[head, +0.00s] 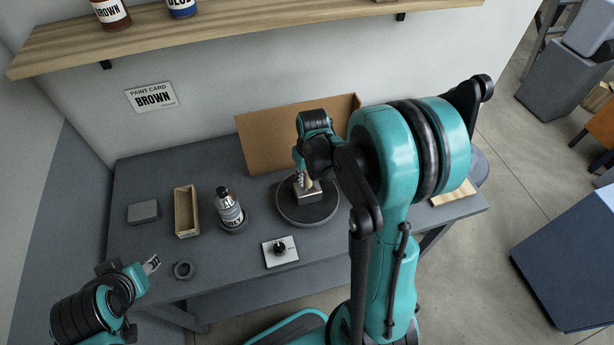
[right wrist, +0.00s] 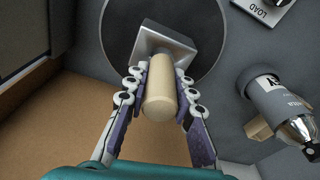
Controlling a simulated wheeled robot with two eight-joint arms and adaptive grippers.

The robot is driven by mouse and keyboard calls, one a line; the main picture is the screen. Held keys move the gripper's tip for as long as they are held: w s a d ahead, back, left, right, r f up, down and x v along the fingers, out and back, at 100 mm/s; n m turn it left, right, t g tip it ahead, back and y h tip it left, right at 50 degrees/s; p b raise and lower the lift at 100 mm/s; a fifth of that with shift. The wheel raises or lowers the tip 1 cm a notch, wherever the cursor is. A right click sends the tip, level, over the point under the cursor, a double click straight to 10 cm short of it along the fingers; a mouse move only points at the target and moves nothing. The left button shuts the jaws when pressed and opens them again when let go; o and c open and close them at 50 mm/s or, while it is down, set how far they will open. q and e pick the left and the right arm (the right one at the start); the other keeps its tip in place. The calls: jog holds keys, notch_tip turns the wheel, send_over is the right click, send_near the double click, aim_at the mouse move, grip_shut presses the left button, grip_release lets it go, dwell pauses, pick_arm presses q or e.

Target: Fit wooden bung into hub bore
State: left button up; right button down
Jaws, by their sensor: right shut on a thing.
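The wooden bung (right wrist: 160,98) is a pale cylinder between the two fingers of my right gripper (right wrist: 160,100), which is shut on it. Its near end faces the right wrist camera. A grey metal block, the hub (right wrist: 172,42), lies just beyond the bung; it also shows in the head view (head: 308,194) under my right gripper (head: 301,181). The bung and fingers cover the hub's middle, so I see no bore and cannot tell whether the bung touches it. My left gripper (head: 151,264) is open and empty at the table's front left.
The hub sits on a dark round turntable (head: 322,214). A brown board (head: 262,143) stands behind it. Left of it are a grey-labelled bottle (head: 230,211), a wooden box (head: 178,213), a grey block (head: 143,211) and a dark ring (head: 183,270). A white knobbed plate (head: 270,258) lies in front.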

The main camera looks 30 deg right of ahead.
jog(key=shift+f+b, duration=0.65)
jog(key=c, duration=1.3)
grip_release()
jog(key=shift+r, duration=0.1)
